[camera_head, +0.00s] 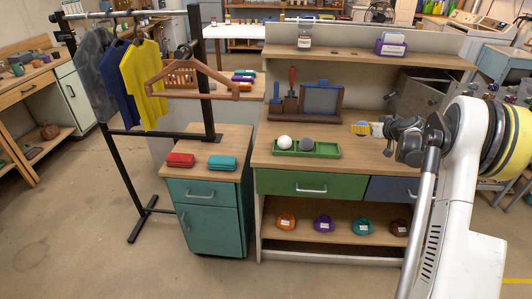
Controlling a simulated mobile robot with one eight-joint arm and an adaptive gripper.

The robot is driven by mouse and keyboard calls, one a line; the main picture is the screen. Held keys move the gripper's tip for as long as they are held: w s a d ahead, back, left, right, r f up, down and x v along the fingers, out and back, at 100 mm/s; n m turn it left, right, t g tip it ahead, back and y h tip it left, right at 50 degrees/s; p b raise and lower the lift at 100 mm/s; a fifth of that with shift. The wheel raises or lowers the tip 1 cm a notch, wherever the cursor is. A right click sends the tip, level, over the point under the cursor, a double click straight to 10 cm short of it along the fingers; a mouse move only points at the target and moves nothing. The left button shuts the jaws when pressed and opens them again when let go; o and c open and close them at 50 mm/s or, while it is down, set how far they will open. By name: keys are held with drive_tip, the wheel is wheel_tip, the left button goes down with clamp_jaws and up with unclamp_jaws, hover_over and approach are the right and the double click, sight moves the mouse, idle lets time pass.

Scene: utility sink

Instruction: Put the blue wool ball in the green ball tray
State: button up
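The green ball tray (322,149) lies on the wooden counter of the workbench. A white ball (284,142) sits in its left part and a dark grey ball (306,144) beside it. The right part of the tray looks empty. My gripper (359,129) reaches in from the right, above the counter and to the right of the tray. I cannot make out a blue wool ball for certain.
A tool rack (306,112) stands behind the tray. A shelf (370,57) overhangs the counter. Several labelled coloured items (323,222) sit on the lower shelf.

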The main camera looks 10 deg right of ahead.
drive_tip(key=b, duration=0.4)
hover_over(328, 151)
wheel_tip(328, 151, down, 7)
drive_tip(key=shift+w+d, duration=0.1)
drive_tip(key=shift+d, duration=0.05)
drive_tip(key=shift+w+f, duration=0.1)
drive_tip(key=shift+f, duration=0.05)
wheel_tip(328, 151, down, 4)
drive_tip(key=shift+r+b, duration=0.1)
drive_tip(key=shift+b, duration=1)
drive_tip(key=shift+r, duration=0.1)
drive_tip(key=o, duration=0.7)
drive_tip(key=shift+f, duration=0.25)
drive_tip(key=o, duration=0.4)
drive_tip(key=shift+r, duration=0.1)
